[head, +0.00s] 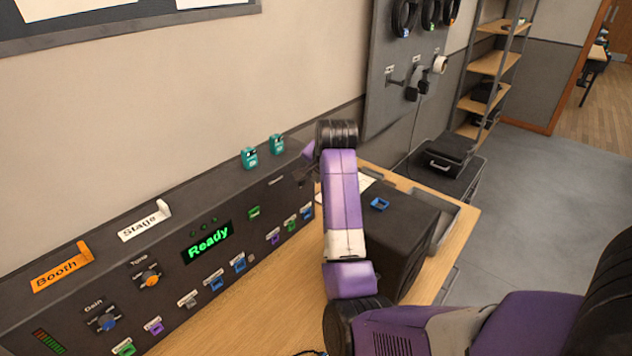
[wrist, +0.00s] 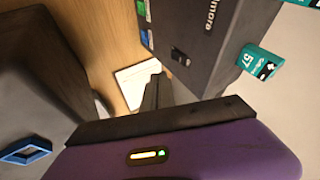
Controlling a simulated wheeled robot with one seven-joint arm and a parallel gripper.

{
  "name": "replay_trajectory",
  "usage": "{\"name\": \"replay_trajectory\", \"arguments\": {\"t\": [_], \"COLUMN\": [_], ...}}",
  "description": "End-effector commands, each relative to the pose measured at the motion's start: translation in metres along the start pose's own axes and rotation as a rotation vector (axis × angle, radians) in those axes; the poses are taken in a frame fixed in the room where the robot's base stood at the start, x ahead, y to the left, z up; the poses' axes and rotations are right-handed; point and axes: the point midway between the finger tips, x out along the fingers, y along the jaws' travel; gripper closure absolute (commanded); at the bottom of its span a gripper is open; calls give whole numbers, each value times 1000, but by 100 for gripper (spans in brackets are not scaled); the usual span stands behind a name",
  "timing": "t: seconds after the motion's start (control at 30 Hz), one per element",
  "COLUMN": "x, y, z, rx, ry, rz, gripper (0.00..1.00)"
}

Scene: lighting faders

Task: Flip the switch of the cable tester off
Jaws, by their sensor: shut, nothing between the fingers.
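No thing in view is clearly labelled as the cable tester. The console (head: 120,262) also shows in the head view, with a green "Ready" display. My gripper (head: 308,182) is near the far end of the console's front, partly hidden by my arm. In the wrist view my gripper (wrist: 156,92) is shut and empty, with its dark fingers apart from the switch in the picture.
Two teal blocks (head: 249,158) stand on the console's top; one shows close by in the wrist view (wrist: 262,65). A dark box (head: 405,225) with a blue ring-shaped piece (head: 380,204) stands right of my arm.

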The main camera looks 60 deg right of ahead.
Motion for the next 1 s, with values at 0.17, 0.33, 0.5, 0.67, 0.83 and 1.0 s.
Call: {"name": "replay_trajectory", "arguments": {"t": [0.17,0.33,0.5,0.67,0.83,1.0], "x": [-30,-51,-59,-60,-59,-46], "y": [-2,-2,-2,-2,-2,7], "z": [0,0,0,0,0,14], "rx": [-1,0,0,0,-3,-75], "ry": [2,1,0,0,1,36], "rz": [-4,-2,0,0,0,-14], "gripper": [100,100,100,100,100,100]}}
